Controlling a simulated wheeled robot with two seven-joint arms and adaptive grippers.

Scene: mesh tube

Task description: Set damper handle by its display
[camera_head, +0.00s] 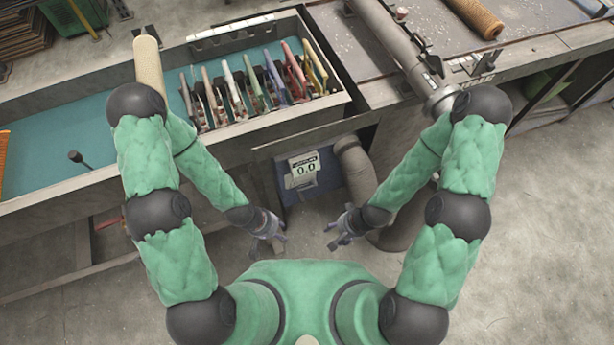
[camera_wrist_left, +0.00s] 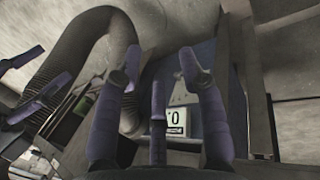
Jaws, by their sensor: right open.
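A small white display (camera_head: 304,170) reading 0.0 is on a dark blue panel below the workbench edge. It also shows, partly covered, in the left wrist view (camera_wrist_left: 176,122) behind my fingers. I cannot surely pick out the damper handle; a dark fitting (camera_head: 434,65) sits on the grey pipe at the upper right. My left gripper (camera_head: 277,240) is open and empty, below and left of the display, with its fingers spread in the left wrist view (camera_wrist_left: 160,75). My right gripper (camera_head: 335,236) is open and empty, below and right of the display.
A ribbed hose (camera_head: 356,175) bends down beside the panel, close to my right forearm. A long teal-floored bench (camera_head: 60,165) holds a rack of several coloured tools (camera_head: 255,85). A grey pipe (camera_head: 390,40) crosses the right bench. Bare concrete floor lies around.

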